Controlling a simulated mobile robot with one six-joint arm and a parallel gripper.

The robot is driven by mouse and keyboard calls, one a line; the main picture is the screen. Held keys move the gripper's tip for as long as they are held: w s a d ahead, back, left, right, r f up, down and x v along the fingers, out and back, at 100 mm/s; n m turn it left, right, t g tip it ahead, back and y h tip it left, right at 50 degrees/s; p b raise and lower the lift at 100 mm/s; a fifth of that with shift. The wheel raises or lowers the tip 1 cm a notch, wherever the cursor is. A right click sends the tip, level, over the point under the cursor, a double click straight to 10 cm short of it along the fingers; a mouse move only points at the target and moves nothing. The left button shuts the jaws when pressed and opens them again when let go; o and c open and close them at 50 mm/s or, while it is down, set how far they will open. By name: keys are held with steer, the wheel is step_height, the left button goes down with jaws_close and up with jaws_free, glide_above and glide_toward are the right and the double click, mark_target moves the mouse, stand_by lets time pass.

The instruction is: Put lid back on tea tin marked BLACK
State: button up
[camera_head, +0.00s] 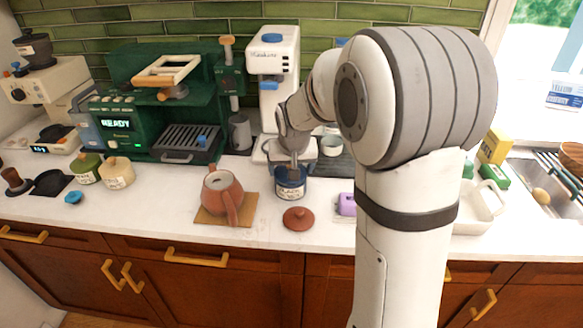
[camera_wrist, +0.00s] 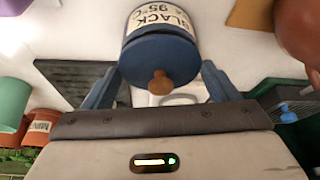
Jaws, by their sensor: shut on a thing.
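The blue tea tin (camera_head: 289,190) stands upright on the white counter, right of the teapot. In the wrist view the tin (camera_wrist: 157,21) carries a cream label reading BLACK 95°C. A blue lid (camera_wrist: 152,60) with a wooden knob is at the tin's mouth, lined up with it. My gripper (camera_wrist: 163,70) is shut on the lid, one blue finger on each side. In the head view my gripper (camera_head: 291,168) points down over the tin and hides its top. I cannot tell whether the lid is fully seated.
A terracotta teapot (camera_head: 217,181) sits on a cork mat (camera_head: 206,218) to the left. Its loose-looking terracotta lid (camera_head: 298,218) lies in front of the tin. A white coffee machine (camera_head: 275,52) stands behind. A purple object (camera_head: 346,205) is to the right.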

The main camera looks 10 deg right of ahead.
stand_by(0.9)
steer(key=o, duration=1)
steer(key=shift+c, duration=0.2)
steer(key=shift+r, duration=0.1)
steer(key=shift+r+p, duration=2.1)
steer(key=shift+r, duration=1.35)
jaws_close()
